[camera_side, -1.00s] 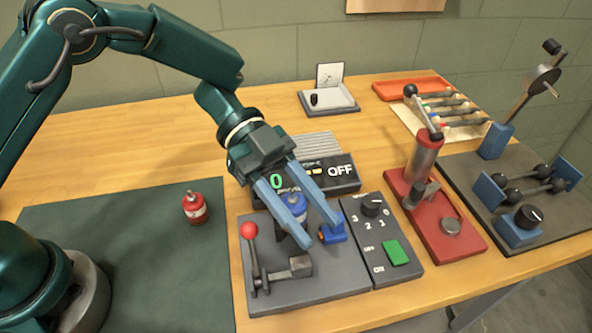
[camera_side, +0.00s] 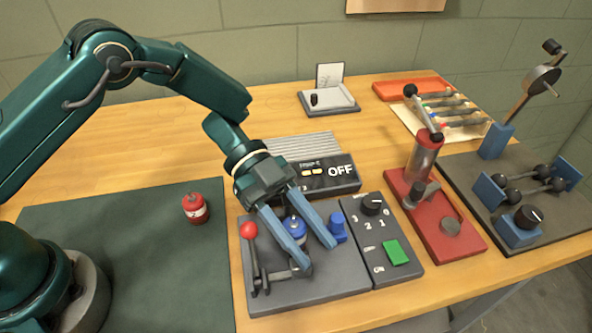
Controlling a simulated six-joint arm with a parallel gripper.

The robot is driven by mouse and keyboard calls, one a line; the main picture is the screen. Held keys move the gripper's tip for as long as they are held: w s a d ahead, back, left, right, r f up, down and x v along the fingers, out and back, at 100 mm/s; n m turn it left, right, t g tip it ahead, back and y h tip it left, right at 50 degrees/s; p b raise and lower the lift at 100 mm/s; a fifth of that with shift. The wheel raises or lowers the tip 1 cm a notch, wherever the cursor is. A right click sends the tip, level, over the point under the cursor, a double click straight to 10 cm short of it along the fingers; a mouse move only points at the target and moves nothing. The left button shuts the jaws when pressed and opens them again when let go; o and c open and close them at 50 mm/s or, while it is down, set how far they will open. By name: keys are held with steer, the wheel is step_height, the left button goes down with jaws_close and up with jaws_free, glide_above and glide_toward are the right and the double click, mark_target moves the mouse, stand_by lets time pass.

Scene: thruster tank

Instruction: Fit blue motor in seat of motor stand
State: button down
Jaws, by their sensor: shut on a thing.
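The blue motor (camera_side: 295,228) is between the two blue fingers of my gripper (camera_side: 316,256), which is shut on it. The motor looks upright and low over the middle of the grey motor stand (camera_side: 335,283). The fingers and the clamp hide the seat and the motor's lower end, so I cannot tell whether it rests in the seat. The stand carries a red-knobbed lever (camera_side: 249,231) at its left. A blue fitting (camera_side: 337,226) stands at its right, partly behind a finger.
A dark control box (camera_side: 383,240) with a knob and green button adjoins the stand. An OFF display (camera_side: 340,172) stands behind. A red motor (camera_side: 194,208) is on the dark mat (camera_side: 120,255) at left. A red press (camera_side: 436,225) stands at right.

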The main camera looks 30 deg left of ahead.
steer(key=shift+a+f, duration=0.1)
steer(key=shift+f, duration=0.25)
steer(key=shift+c, duration=1.8)
jaws_free()
steer(key=shift+s, duration=0.1)
